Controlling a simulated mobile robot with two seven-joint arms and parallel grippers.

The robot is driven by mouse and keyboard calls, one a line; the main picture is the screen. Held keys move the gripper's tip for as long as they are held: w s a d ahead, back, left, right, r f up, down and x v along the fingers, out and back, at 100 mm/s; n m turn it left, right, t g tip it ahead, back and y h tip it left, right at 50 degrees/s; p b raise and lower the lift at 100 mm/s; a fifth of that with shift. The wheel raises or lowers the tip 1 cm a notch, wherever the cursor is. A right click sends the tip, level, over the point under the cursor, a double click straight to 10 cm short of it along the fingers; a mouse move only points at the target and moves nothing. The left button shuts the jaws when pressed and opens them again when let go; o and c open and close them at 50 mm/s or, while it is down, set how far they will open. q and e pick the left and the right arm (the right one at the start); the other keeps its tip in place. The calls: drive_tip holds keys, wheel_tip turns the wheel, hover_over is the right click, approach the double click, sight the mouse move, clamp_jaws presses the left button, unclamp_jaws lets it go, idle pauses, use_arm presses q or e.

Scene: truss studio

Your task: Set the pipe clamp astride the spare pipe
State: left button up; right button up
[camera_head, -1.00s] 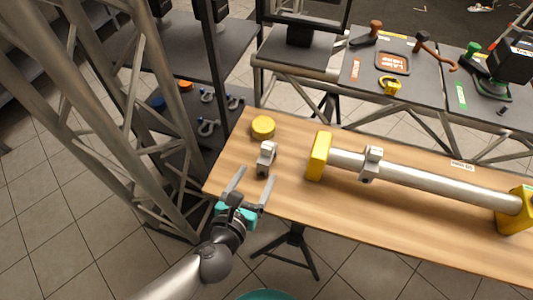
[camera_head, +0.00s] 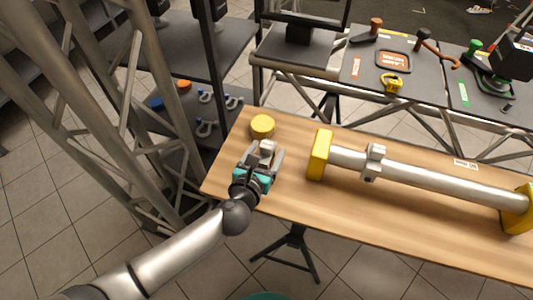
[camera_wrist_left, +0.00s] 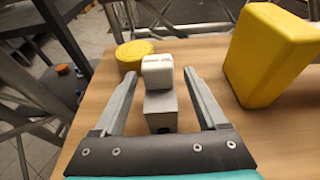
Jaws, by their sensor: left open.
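A small grey pipe clamp (camera_head: 267,147) stands on the wooden table near its left end. In the left wrist view the clamp (camera_wrist_left: 158,75) has a pale block on top and a grey block below. My left gripper (camera_head: 265,152) is open, with one finger on each side of the clamp and gaps still showing. It also shows in the left wrist view (camera_wrist_left: 158,80). The spare pipe (camera_head: 430,178) is a silver tube lying between two yellow end supports (camera_head: 320,154). Another grey clamp (camera_head: 374,162) sits on the pipe near its left end. My right gripper is out of view.
A yellow round disc (camera_head: 262,126) lies behind the loose clamp; it also shows in the left wrist view (camera_wrist_left: 134,52). The wooden table (camera_head: 310,205) is clear in front of the pipe. Truss legs stand left of the table. A tool bench (camera_head: 420,95) stands behind.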

use_arm(q)
drive_tip(key=shift+c, duration=0.2)
clamp_jaws()
idle(0.5)
